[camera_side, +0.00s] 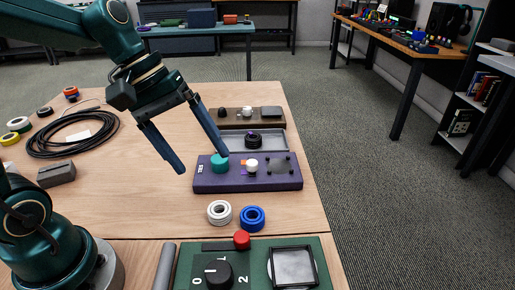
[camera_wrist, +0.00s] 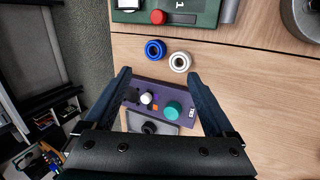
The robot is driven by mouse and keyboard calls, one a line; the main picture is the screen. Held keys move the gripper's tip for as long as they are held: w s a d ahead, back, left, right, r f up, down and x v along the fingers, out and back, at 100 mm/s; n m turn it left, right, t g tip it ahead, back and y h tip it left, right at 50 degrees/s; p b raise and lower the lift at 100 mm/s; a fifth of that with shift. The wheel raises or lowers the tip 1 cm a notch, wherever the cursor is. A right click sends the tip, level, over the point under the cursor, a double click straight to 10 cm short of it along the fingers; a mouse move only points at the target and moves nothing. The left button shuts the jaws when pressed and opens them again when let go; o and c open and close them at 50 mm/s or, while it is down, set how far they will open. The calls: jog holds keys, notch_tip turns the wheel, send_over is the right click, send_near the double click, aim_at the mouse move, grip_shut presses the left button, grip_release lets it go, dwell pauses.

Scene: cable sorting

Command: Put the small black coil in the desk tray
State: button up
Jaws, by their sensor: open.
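A small black coil (camera_side: 253,140) lies inside the shallow grey desk tray (camera_side: 276,145), near its middle. In the wrist view the coil (camera_wrist: 150,128) shows as a dark round shape in the tray (camera_wrist: 172,129), partly cut off by my gripper's body. My gripper (camera_side: 203,163) is open and empty, its fingers wide apart above the table, in front of and to the left of the tray. In the wrist view the fingertips (camera_wrist: 158,74) have nothing between them but the edge of the purple block and table.
A purple block (camera_side: 235,182) with a teal cylinder (camera_side: 219,163) and a white knob stands just before the tray. White (camera_side: 219,212) and blue (camera_side: 252,218) rings lie nearer. A large black cable coil (camera_side: 72,133) lies left. A green panel (camera_side: 210,258) stands in front. The table's middle is clear.

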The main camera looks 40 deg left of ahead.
jog(key=s+a+m+t+y, duration=0.1)
jog(key=s+m+y, duration=0.3)
jog(key=s+m, duration=0.4)
jog(key=shift+a+t, duration=0.2)
jog(key=shift+t, duration=0.7)
